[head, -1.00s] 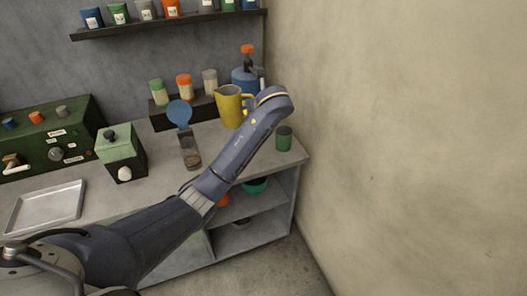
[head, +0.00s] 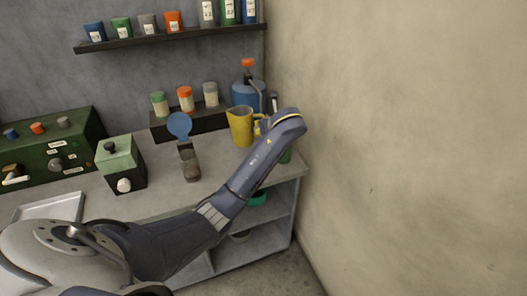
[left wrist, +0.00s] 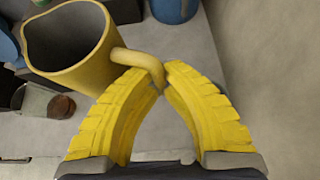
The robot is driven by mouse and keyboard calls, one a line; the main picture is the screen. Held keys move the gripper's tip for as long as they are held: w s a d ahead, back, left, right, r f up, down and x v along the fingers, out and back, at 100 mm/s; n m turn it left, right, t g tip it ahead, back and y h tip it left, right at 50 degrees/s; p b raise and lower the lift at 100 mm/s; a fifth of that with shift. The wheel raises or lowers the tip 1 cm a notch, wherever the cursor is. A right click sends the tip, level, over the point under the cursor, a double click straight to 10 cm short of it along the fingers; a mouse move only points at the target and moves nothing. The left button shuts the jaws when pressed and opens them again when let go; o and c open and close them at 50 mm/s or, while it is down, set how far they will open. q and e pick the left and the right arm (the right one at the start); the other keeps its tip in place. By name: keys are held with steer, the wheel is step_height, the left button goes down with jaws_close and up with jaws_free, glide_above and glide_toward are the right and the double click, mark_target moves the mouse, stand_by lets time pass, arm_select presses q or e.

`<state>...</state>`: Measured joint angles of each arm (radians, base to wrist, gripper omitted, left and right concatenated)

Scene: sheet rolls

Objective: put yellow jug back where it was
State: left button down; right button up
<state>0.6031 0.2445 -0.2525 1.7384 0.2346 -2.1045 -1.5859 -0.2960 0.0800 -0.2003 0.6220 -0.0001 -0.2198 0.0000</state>
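The yellow jug (head: 240,126) is at the right part of the counter in the head view, in front of the dark riser. In the left wrist view the jug (left wrist: 85,75) shows its open grey mouth and its handle pointing toward my fingers. My left gripper (left wrist: 163,78) has its yellow fingertips closed together on the handle's end. In the head view the left gripper is mostly hidden behind my arm's wrist. I cannot tell whether the jug's base touches the counter. My right gripper is not in view.
A riser (head: 200,122) with several small jars stands behind, beside a blue container with an orange top (head: 247,90). A blue round-topped item (head: 180,125) stands left of the jug. A wall bounds the right.

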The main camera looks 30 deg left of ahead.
arm_select(q)
steer(key=shift+f, duration=5.9)
steer(key=shift+f, duration=0.1)
steer(key=c, duration=1.6)
jaws_free()
